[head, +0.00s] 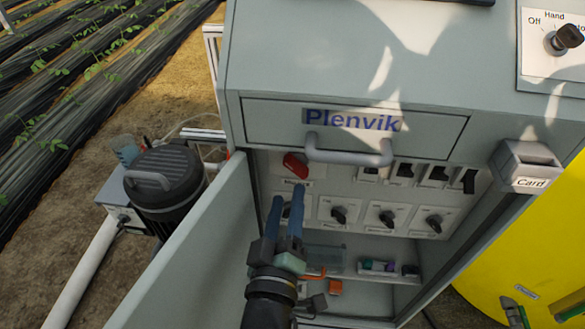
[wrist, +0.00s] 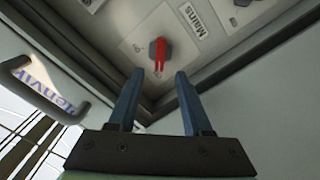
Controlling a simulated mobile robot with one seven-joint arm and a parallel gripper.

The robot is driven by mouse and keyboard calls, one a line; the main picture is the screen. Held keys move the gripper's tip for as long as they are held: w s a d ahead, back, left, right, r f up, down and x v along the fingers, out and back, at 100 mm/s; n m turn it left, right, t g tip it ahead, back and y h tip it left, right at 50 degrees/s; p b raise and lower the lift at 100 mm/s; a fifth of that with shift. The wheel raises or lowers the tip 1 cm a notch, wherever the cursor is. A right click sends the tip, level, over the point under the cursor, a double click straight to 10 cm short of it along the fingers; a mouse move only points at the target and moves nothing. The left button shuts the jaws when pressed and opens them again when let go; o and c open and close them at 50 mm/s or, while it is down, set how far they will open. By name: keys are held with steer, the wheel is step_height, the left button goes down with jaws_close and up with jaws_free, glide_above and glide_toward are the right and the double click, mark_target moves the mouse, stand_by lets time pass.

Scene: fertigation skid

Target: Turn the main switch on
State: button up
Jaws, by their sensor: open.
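The main switch (head: 295,166) is a red rotary handle at the upper left of the panel inside the open cabinet. It also shows in the wrist view (wrist: 160,53), on a pale plate beside a label reading "Mains" (wrist: 199,20). In the head view the handle lies tilted. My gripper (head: 287,192) is open, with two blue fingers pointing at the switch. In the wrist view my gripper (wrist: 155,80) has the handle between and just beyond its fingertips. I see no clear contact, and the remaining distance is hard to judge.
The open cabinet door (head: 190,255) stands left of my arm. A drawer labelled "Plenvik" with a grey handle (head: 348,152) is above the panel. Several black knobs (head: 387,217) and rocker switches (head: 437,175) sit to the right. A shelf (head: 375,277) with small items lies below.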

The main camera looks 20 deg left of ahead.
mark_target(293, 169)
steer(key=x, duration=0.7)
steer(key=shift+w, duration=0.15)
jaws_close()
